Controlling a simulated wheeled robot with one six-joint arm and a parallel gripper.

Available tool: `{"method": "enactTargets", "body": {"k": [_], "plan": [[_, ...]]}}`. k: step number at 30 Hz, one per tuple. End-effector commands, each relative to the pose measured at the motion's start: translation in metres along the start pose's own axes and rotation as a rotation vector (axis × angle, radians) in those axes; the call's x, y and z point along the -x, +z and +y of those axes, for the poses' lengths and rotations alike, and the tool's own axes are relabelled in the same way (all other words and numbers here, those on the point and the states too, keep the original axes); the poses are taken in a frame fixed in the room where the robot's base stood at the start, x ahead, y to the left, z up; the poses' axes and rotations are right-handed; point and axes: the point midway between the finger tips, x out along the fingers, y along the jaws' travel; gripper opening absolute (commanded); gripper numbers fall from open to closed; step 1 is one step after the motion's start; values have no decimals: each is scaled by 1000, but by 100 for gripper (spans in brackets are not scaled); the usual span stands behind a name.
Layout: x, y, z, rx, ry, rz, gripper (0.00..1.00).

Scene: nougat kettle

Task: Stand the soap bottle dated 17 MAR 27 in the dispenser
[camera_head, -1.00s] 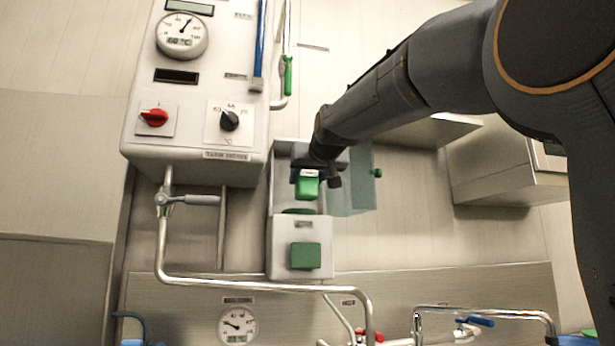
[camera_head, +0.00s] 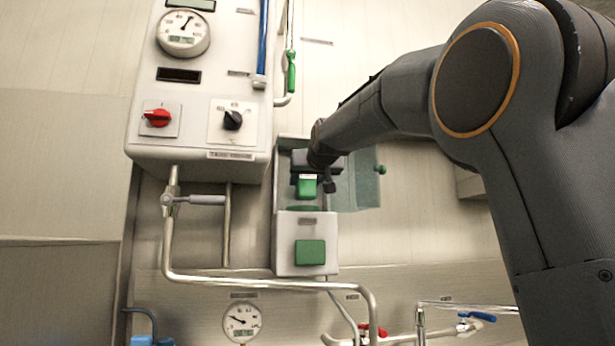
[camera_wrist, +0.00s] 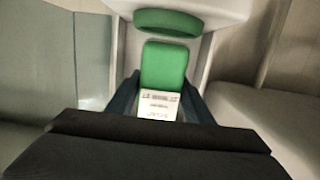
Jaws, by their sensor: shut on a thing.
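A green soap bottle (camera_head: 307,188) with a white label is between the jaws of my gripper (camera_head: 313,178), which is shut on it. In the wrist view the bottle (camera_wrist: 163,66) shows its green body and the label (camera_wrist: 158,104), whose print is too blurred to read. The white dispenser (camera_head: 286,240) is on the wall, with its lid (camera_head: 360,185) swung open to the right. My gripper holds the bottle at the dispenser's opening, above a dark green rounded part (camera_wrist: 168,22). I cannot tell whether the bottle touches the dispenser.
A control box (camera_head: 200,90) with a gauge, red knob and black knob stands left of the dispenser. A green push plate (camera_head: 310,253) is on the dispenser's front. A metal pipe (camera_head: 250,284) runs below. The wall right of the lid is bare.

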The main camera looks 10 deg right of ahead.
Motion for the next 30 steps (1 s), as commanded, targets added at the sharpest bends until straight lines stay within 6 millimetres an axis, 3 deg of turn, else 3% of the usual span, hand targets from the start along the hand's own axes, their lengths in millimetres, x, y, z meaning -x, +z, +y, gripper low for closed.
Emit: {"method": "enactTargets", "body": {"k": [17,30], "plan": [[-34,-7,0,0,0,3,9],[-36,11,0,0,0,3,9]]}}
